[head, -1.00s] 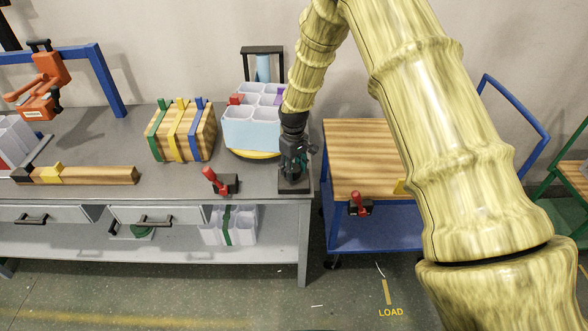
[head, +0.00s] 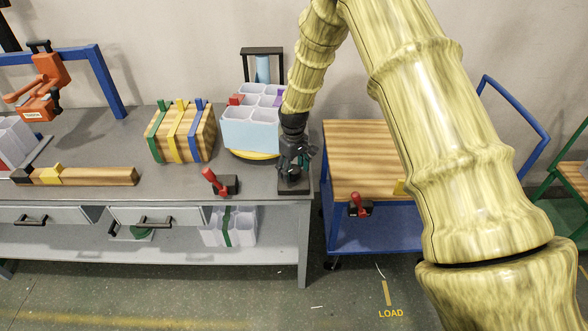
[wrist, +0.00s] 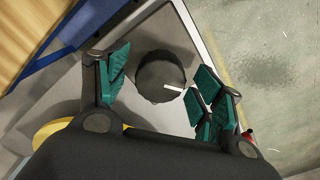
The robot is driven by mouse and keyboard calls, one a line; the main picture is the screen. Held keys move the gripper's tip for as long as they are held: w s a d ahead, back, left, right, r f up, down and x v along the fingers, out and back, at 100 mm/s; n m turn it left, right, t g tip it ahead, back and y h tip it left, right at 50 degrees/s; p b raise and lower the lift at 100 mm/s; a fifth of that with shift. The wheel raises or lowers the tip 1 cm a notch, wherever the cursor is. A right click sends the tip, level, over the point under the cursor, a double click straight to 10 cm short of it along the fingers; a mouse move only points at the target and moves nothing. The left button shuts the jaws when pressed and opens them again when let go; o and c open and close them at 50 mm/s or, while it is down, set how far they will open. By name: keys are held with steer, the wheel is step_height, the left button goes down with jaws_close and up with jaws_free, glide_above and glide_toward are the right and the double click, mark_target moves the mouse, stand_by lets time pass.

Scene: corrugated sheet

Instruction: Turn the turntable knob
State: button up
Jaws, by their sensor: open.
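The knob (wrist: 155,72) is a dark round disc with a white pointer mark, on the grey bench near its corner. In the wrist view it lies between the two teal-padded fingers of my gripper (wrist: 162,82). The fingers are open, with a visible gap to the knob on each side. In the head view my gripper (head: 296,158) points down over a black base (head: 293,187) at the bench's right end, and hides the knob. The yellow turntable (head: 254,155) carries a pale blue compartment bin (head: 250,135); its edge also shows in the wrist view (wrist: 50,131).
A red-handled clamp (head: 216,184) stands just left of my gripper. A strapped wooden crate (head: 182,134) is further left. A blue cart with a wooden top (head: 360,150) stands right of the bench, across a narrow gap.

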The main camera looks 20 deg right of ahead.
mark_target(294, 168)
step_height(294, 168, up, 12)
stand_by(0.6)
